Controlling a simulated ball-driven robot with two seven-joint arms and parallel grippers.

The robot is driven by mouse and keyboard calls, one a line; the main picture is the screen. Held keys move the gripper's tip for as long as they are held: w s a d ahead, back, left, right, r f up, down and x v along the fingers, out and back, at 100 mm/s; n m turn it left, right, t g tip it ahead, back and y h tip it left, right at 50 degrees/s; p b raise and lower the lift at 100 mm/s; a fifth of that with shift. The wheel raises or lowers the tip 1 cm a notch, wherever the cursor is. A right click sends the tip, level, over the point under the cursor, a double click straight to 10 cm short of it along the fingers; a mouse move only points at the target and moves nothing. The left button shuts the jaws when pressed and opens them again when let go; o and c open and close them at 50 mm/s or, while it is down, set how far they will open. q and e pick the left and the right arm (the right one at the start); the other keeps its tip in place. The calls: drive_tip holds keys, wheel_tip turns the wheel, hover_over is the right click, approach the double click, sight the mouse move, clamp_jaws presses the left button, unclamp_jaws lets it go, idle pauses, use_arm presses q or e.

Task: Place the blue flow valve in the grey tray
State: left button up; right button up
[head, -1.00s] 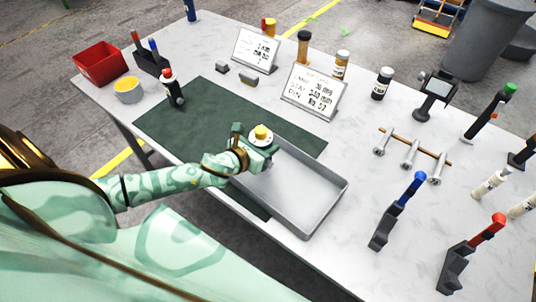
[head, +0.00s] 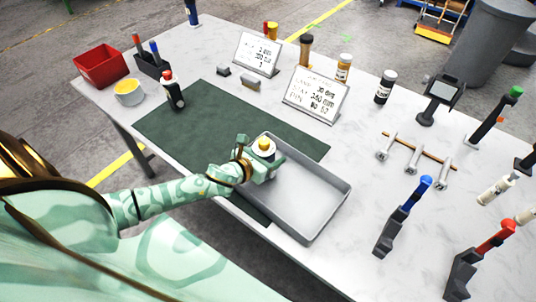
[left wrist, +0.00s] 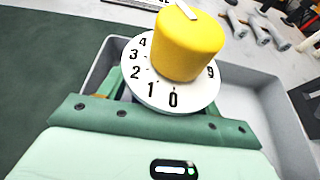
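My left gripper (head: 260,166) is over the left end of the grey tray (head: 318,235). It is shut on a dial valve with a yellow knob (head: 264,144) and a white numbered disc. In the left wrist view, the yellow knob (left wrist: 188,45) and the white disc (left wrist: 172,97) stand above the green fingers (left wrist: 160,118). The valve's body below the disc is hidden by the gripper, and I see no blue on it. The tray (left wrist: 258,85) shows behind and looks empty where visible. My right gripper is not in view.
A blue-handled black lever (head: 402,218) and a red-handled one (head: 478,260) stand right of the tray. A dark green mat (head: 215,125) lies left of it. Two sign plates (head: 315,95), bottles (head: 385,87) and a bolt rack (head: 416,152) stand behind.

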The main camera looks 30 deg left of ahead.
use_arm(q)
drive_tip(key=shift+r, duration=0.1)
drive_tip(key=shift+s+r, duration=0.15)
drive_tip(key=shift+s, duration=0.2)
drive_tip(key=p+v, duration=0.1)
drive_tip(key=v, duration=1)
drive_tip(key=shift+a+p, duration=0.15)
drive_tip(key=shift+p, duration=0.15)
drive_tip(key=shift+s, duration=0.15)
